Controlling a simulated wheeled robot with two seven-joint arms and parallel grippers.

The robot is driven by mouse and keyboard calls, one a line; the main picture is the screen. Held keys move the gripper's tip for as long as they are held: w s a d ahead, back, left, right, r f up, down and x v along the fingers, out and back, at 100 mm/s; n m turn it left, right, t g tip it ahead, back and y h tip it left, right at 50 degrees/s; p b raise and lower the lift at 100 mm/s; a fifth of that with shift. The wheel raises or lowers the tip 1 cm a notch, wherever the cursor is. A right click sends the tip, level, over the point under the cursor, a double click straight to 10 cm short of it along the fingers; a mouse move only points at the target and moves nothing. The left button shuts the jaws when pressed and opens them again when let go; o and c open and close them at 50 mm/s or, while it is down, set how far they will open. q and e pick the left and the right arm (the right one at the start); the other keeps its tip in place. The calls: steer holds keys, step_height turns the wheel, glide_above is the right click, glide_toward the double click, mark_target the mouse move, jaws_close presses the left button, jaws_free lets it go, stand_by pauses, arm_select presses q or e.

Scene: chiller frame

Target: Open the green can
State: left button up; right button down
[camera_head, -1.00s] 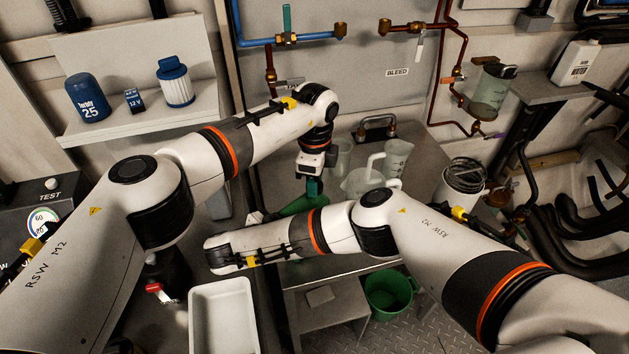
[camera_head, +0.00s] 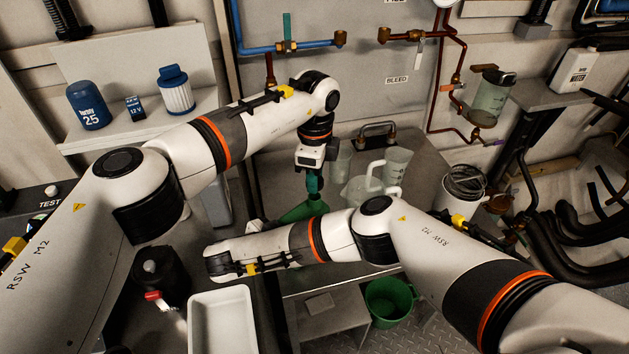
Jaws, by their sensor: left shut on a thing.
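The green can (camera_head: 304,210) shows partly on the grey bench, below my left gripper and behind my right forearm, which hides its lower part. My left gripper (camera_head: 313,187) points down from the left wrist and is shut at the top of the can. The dark teal piece between its fingers is too small to tell whether it is a cap or the handle. My right arm crosses in front of the can from the right. A small pale part (camera_head: 250,225) beside the can, behind the forearm, may belong to my right gripper, but its fingers are hidden.
A white tray (camera_head: 222,322) lies at the lower left, beside a black pump (camera_head: 160,275). A green bucket (camera_head: 390,300) is on the floor. Pipes line the wall behind.

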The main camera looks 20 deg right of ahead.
steer(key=shift+c, duration=2.2)
jaws_free()
